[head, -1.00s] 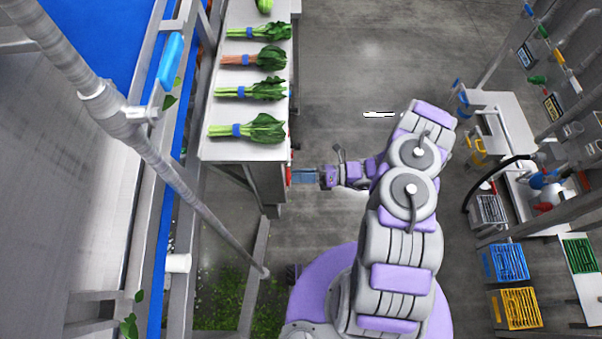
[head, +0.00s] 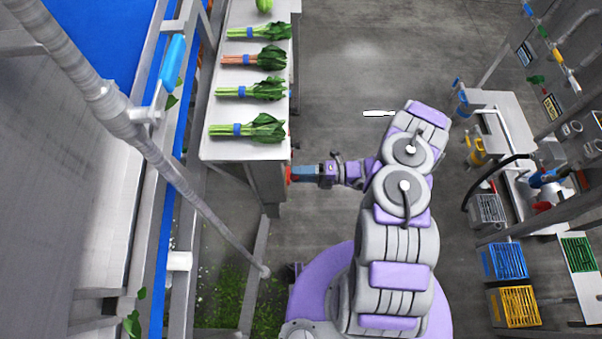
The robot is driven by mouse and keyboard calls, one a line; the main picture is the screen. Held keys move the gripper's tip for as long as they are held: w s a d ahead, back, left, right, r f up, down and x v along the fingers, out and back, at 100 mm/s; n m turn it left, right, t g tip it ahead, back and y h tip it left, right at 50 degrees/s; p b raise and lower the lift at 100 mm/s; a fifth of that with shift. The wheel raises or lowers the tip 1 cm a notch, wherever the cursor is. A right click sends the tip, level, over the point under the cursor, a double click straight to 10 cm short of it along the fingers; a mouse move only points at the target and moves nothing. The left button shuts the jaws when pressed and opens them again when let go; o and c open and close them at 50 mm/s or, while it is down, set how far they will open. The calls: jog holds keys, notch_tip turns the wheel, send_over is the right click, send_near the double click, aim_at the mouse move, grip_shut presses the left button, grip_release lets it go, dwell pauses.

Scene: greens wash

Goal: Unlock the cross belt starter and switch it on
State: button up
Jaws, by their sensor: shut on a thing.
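My gripper (head: 304,173) reaches left to the right side of the white belt with the bunched greens, near its lower end. Its blue-grey fingers are shut on a small red part (head: 289,173) at the belt's side. From above I cannot tell whether this red part is the starter's lock or its switch. The rest of the starter is hidden under the belt's edge and behind the fingers.
The white cross belt (head: 240,152) carries several bunches of greens (head: 252,131). A grey diagonal pipe (head: 170,165) and a blue belt (head: 85,35) are at left.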

jog(key=shift+w+d+f, duration=0.1)
jog(key=shift+w, duration=0.05)
dwell(0.3)
jog(key=o, duration=0.8)
jog(key=shift+w+f, duration=0.1)
jog(key=shift+o, duration=1.3)
jog(key=d+p, duration=0.2)
jog(key=d, duration=1.5)
jog(key=shift+s+d, duration=0.2)
jog(key=shift+s, duration=0.2)
